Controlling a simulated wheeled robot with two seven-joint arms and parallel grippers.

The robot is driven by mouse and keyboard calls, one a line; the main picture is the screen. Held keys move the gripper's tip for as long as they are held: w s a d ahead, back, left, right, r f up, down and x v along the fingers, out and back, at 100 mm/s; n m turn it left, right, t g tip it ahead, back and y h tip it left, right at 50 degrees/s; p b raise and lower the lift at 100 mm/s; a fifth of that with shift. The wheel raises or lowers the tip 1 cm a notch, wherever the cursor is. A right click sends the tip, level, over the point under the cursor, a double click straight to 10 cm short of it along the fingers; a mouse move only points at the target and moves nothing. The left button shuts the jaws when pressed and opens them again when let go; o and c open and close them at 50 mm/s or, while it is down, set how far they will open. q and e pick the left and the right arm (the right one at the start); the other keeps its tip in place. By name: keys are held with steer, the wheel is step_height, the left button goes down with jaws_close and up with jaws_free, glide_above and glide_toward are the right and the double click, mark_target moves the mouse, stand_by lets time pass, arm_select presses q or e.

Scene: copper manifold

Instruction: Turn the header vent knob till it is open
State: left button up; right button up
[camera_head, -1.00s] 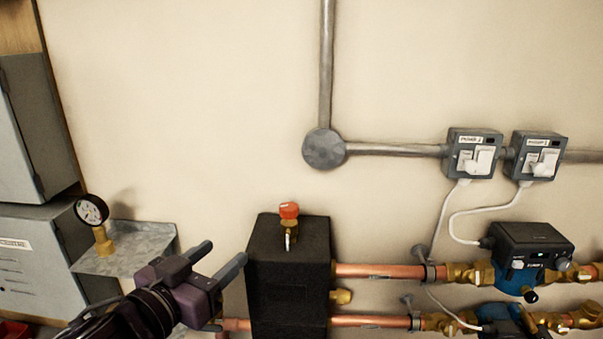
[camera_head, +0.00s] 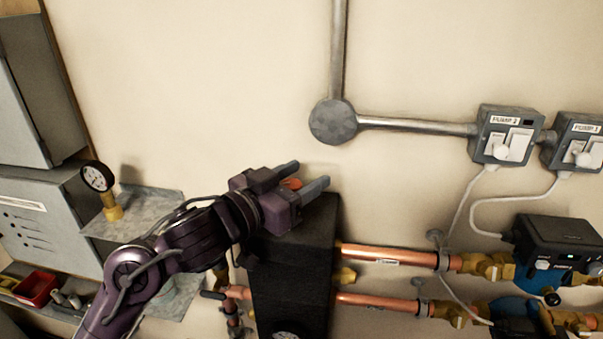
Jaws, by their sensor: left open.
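The header vent knob (camera_head: 291,184) is a small red-orange cap on top of the black header block (camera_head: 296,262). Only a bit of it shows, between the two fingers of my left gripper (camera_head: 308,180). The gripper is open, with one finger on the far side of the knob and one on the near side. Whether the fingers touch the knob cannot be told. The brass stem below the knob is hidden behind the gripper. My right gripper is not in view.
Copper pipes (camera_head: 388,256) run right from the block to brass valves and a blue pump (camera_head: 520,280). Two switch boxes (camera_head: 505,135) hang on the wall with white cables. A gauge (camera_head: 99,178) stands on a metal shelf at left. The wall above the block is clear.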

arm_select(q)
steer(key=shift+s+a, duration=0.1)
steer(key=c, duration=0.9)
steer(key=shift+b, duration=0.3)
steer(key=shift+c, duration=0.3)
steer(key=shift+n+t+y+b, duration=0.5)
steer(key=shift+n+t+y, duration=0.2)
steer(key=shift+y, duration=0.2)
steer(key=shift+w, duration=0.2)
steer(key=o, duration=1)
steer(key=shift+c, duration=0.2)
steer(key=shift+s+a, duration=0.1)
